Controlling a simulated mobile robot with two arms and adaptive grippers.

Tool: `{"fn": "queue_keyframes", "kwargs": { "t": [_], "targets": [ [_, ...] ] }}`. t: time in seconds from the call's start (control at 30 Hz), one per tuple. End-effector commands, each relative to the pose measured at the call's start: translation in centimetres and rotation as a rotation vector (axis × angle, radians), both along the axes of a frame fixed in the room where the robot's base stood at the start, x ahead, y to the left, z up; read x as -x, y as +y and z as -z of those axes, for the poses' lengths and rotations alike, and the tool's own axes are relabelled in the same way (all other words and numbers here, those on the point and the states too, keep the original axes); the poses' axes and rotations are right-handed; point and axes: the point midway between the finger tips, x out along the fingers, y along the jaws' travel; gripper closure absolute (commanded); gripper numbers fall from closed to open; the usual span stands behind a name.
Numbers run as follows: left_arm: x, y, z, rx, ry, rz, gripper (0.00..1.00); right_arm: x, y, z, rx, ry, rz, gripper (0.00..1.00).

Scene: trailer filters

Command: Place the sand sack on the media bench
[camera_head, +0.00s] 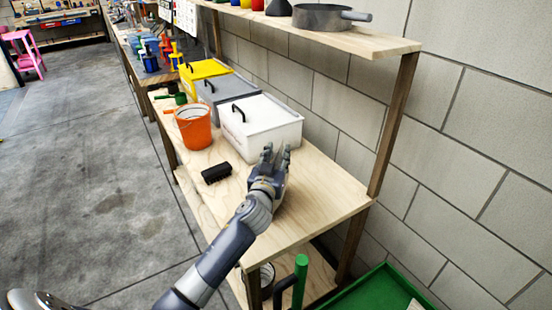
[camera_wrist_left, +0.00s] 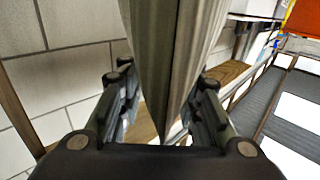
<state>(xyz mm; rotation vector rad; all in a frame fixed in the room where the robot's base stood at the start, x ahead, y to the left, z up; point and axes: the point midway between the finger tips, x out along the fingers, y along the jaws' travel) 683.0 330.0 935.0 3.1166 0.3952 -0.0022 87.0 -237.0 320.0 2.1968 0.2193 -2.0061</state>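A wooden bench (camera_head: 322,193) runs along the block wall, presumably the media bench. My left gripper (camera_head: 276,152) is above its near part, beside the white box, with its fingertips a little apart. In the left wrist view, a grey-beige, folded-looking shape (camera_wrist_left: 168,60) shows between the fingers (camera_wrist_left: 165,95) and narrows toward the palm. It may be the sand sack; I cannot tell whether the fingers touch it. No sack can be made out in the head view, where the hand hides what is behind it. My right gripper is not in view.
A white box (camera_head: 262,128), grey box (camera_head: 222,88), yellow box (camera_head: 203,69) and orange bucket (camera_head: 193,128) stand farther along the bench. A black block (camera_head: 216,173) lies near its left edge. A shelf (camera_head: 350,38) overhangs. A green tray (camera_head: 375,292) is below right. The bench's near end looks clear.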

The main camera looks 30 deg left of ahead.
Motion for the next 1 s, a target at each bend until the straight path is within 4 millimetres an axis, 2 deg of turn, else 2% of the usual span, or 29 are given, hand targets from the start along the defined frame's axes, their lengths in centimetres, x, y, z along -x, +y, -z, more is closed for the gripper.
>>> {"fn": "queue_keyframes", "kwargs": {
  "t": [0.17,0.5,0.7,1.0],
  "targets": [
    [1.3,-0.4,0.1,0.001,0.001,0.001,0.69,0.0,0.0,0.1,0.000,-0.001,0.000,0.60],
    [7.4,-2.0,0.2,0.004,0.001,0.002,0.69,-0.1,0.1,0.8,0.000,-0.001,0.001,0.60],
    [10.4,-2.7,0.2,0.002,0.001,0.000,0.69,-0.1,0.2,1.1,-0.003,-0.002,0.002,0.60],
    [11.6,-3.0,0.0,0.000,0.000,-0.001,0.69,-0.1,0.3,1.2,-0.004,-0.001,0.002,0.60]
  ]
}}
